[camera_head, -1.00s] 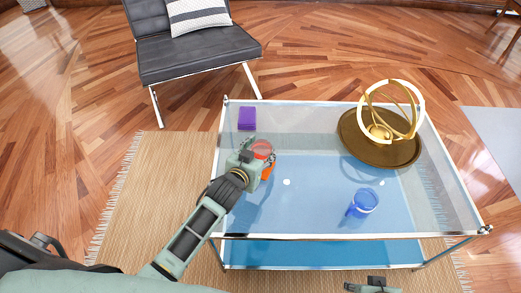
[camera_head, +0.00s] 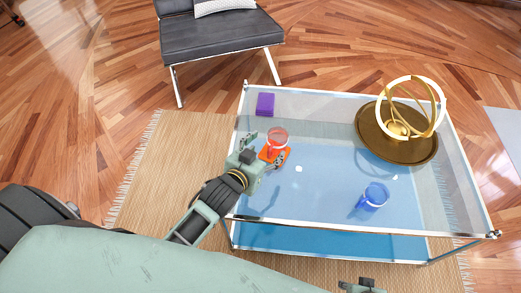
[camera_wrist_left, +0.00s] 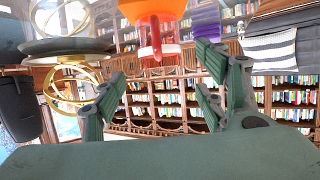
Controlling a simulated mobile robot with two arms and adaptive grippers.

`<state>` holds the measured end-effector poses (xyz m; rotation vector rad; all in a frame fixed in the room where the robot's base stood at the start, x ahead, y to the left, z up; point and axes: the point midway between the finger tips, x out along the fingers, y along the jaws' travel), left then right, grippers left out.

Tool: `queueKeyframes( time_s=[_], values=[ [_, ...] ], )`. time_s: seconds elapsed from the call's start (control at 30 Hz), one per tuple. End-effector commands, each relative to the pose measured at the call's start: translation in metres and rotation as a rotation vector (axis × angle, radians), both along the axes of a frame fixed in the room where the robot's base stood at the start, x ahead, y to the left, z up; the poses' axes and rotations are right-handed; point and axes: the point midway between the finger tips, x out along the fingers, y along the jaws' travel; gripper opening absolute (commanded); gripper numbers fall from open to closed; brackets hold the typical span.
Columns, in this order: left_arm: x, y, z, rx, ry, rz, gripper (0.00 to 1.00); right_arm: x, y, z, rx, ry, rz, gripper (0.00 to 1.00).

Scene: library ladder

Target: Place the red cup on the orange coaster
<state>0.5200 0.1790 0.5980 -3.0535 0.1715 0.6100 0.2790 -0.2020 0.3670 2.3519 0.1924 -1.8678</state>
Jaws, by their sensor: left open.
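The red cup (camera_head: 278,136) is see-through and upright. It appears to stand on the orange coaster (camera_head: 266,155), near the left side of the glass table. My left gripper (camera_head: 264,150) is open just in front of the cup, its fingers apart and empty. In the left wrist view, which looks upside down, the cup (camera_wrist_left: 157,35) is at the top, beyond the spread fingers of my left gripper (camera_wrist_left: 160,88). My right gripper (camera_head: 358,286) only partly shows at the bottom edge, and its fingers are unclear.
The glass table (camera_head: 325,185) also carries a blue cup (camera_head: 375,195), a purple box (camera_head: 265,103) and a gold ring ornament on a brown round tray (camera_head: 370,135). A black chair (camera_head: 220,38) stands behind. The table's middle is mostly clear.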

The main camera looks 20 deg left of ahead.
Motion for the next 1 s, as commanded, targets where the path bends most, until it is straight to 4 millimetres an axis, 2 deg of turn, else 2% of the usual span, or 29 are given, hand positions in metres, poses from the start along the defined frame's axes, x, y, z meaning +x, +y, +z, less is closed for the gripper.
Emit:
queueKeyframes(
  time_s=[0.1, 0.3, 0.5, 0.67, 1.0],
  values=[
    [-0.018, 0.002, 0.008, 0.0, 0.001, 0.001, 0.66, -0.005, 0.0, -0.011, -0.001, 0.008, 0.001, 0.4],
    [-0.03, 0.004, 0.014, 0.0, -0.001, 0.001, 0.66, -0.009, -0.001, -0.021, -0.001, 0.012, 0.002, 0.4],
    [-0.031, 0.004, 0.013, 0.0, -0.001, 0.001, 0.66, -0.009, -0.001, -0.022, -0.001, 0.012, 0.002, 0.4],
    [-0.031, 0.004, 0.013, 0.0, -0.001, 0.001, 0.66, -0.008, 0.0, -0.013, 0.0, 0.01, 0.002, 0.4],
    [-0.031, 0.004, 0.013, 0.0, 0.0, 0.001, 0.66, -0.009, -0.001, -0.022, -0.001, 0.014, 0.002, 0.4]
  ],
)
